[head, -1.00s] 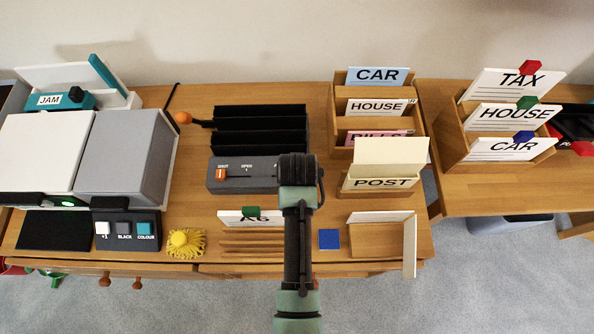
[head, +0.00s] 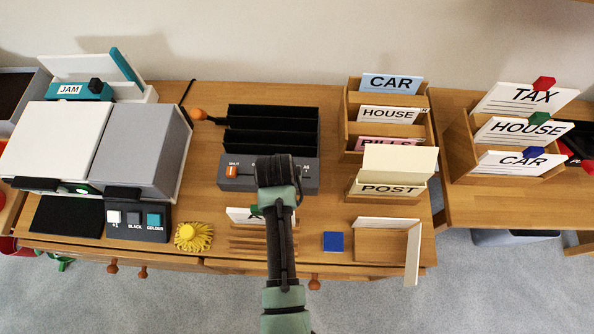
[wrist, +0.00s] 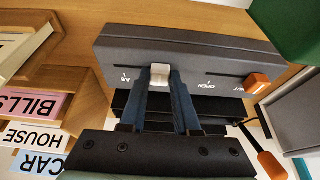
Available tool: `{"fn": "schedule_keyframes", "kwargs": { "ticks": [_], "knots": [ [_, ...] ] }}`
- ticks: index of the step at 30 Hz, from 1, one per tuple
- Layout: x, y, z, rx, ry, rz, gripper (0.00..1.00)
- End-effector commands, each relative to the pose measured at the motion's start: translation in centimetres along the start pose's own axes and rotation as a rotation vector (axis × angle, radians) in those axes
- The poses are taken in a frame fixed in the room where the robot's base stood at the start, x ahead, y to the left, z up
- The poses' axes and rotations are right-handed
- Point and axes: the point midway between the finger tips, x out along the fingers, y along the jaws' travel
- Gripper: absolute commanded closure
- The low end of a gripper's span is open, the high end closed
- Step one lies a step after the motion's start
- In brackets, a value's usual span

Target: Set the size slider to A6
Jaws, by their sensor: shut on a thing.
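The dark grey slider box (head: 311,185) stands on the desk in front of the black rack. In the wrist view the box (wrist: 195,50) has a pale slider knob (wrist: 160,73). A mark (wrist: 124,77) sits to the knob's left; its label begins with A, but the digit is hard to read. The knob stands a little apart from that mark, on the side towards OPEN. My gripper (wrist: 161,84) is shut on the knob. In the head view my gripper hides the knob and the middle of the box. An orange knob (wrist: 257,83) is at the SHUT end.
The black rack (head: 270,120) is close behind the box. An orange-tipped lever (head: 198,114) lies left of it. A POST box (head: 385,190) stands to the right. A grey machine (head: 130,150) is at left. A card, a yellow brush and a blue block (head: 333,241) lie nearer the front.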

Motion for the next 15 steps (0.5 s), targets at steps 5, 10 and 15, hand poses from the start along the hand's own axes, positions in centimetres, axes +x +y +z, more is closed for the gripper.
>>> {"fn": "schedule_keyframes", "kwargs": {
  "ticks": [5,10,15],
  "knots": [
    [-0.06,-0.65,-0.12,-0.003,0.004,-0.012,1.0],
    [-0.07,-0.7,-0.13,-0.003,0.005,-0.014,0.52],
    [-0.05,-0.54,-0.1,-0.003,0.004,-0.01,0.4]
  ]
}}
